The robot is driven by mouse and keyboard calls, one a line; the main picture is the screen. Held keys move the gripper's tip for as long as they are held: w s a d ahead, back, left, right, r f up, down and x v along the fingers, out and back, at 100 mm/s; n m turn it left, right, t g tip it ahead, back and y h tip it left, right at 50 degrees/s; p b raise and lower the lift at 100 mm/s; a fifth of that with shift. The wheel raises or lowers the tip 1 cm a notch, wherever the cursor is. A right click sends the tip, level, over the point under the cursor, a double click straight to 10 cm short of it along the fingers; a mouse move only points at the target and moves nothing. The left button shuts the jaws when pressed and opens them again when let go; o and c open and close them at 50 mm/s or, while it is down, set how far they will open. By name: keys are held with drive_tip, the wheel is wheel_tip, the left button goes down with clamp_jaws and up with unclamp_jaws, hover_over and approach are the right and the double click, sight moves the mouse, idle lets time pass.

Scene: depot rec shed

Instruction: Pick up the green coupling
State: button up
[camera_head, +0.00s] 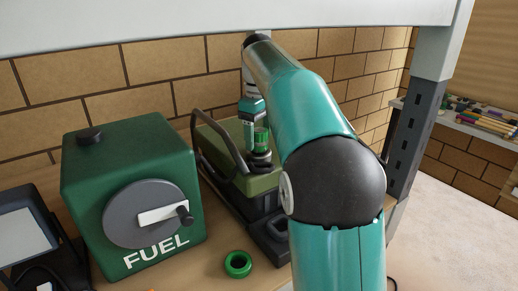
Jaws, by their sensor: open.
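A green ring-shaped piece (238,264), which looks like the green coupling, lies flat on the wooden bench top at the bottom centre. Its dark centre hole faces up. My gripper (260,157) is open and points down above the olive-green and black machine, behind and above the ring and well apart from it. My gripper is small in this view, and its fingertips are hard to make out. My teal arm hides part of the bench to the right.
A dark green FUEL box (80,175) with a grey dial stands left of the ring. The olive-green machine (262,184) with a black handle stands behind it. A dark-framed screen (22,238) is at far left. A grey post (412,130) rises at right. Bare bench surrounds the ring.

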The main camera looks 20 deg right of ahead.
drive_tip(key=shift+f, duration=0.7)
drive_tip(key=c, duration=1.1)
drive_tip(key=shift+c, duration=0.2)
drive_tip(key=shift+r, duration=0.1)
wheel_tip(320, 180, up, 10)
drive_tip(key=shift+f, duration=0.1)
